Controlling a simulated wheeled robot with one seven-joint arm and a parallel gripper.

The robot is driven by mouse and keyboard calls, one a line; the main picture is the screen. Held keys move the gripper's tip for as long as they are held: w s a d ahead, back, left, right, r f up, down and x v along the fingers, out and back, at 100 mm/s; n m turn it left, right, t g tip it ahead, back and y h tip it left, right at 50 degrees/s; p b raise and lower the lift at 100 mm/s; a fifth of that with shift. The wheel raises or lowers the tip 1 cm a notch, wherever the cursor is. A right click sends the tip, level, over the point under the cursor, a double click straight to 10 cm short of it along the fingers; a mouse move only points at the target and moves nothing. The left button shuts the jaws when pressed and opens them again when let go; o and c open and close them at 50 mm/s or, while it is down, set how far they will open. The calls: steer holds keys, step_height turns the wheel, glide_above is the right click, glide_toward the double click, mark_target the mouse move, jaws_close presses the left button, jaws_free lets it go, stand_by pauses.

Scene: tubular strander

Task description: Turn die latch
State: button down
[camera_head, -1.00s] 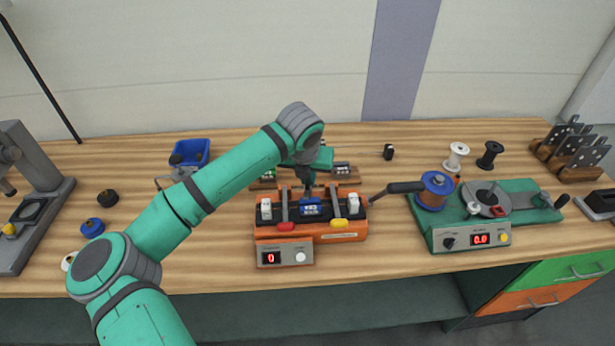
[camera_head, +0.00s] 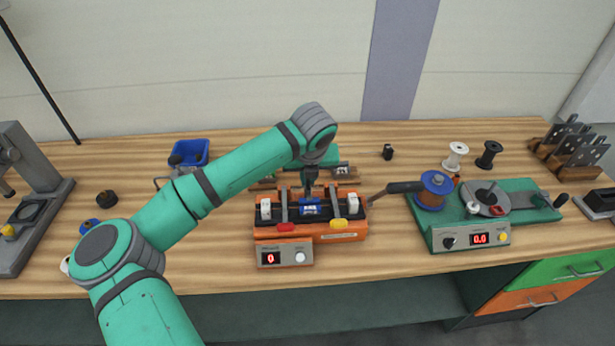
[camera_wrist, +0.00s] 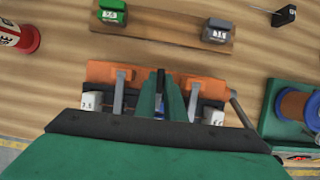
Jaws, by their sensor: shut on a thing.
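The orange strander unit (camera_head: 345,237) stands mid-table. My gripper (camera_head: 310,193) points straight down and is shut on the blue block. In the wrist view, my gripper (camera_wrist: 160,95) has its green fingers close together with a sliver of blue between them. A red tab (camera_head: 286,226) and a yellow tab (camera_head: 338,224) are on the unit's front edge. White blocks (camera_head: 265,209) stand at its ends. The wrist housing hides the unit's front in the wrist view.
A wooden rack with a green block (camera_wrist: 112,10) and a grey block (camera_wrist: 216,28) lies behind the unit. At right are a copper spool (camera_head: 433,192) and a green winder (camera_head: 530,210). A blue bin (camera_head: 189,151) is behind my arm.

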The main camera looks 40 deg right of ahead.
mark_target(309, 197)
steer(key=c, duration=1.8)
jaws_free()
steer(key=shift+d, duration=0.15)
steer(key=shift+c, duration=0.2)
steer(key=shift+w+a, duration=0.1)
steer(key=shift+a, duration=0.15)
steer(key=v, duration=1)
steer(key=shift+s+r, duration=0.25)
steer(key=shift+r, duration=0.1)
steer(key=shift+w, duration=0.1)
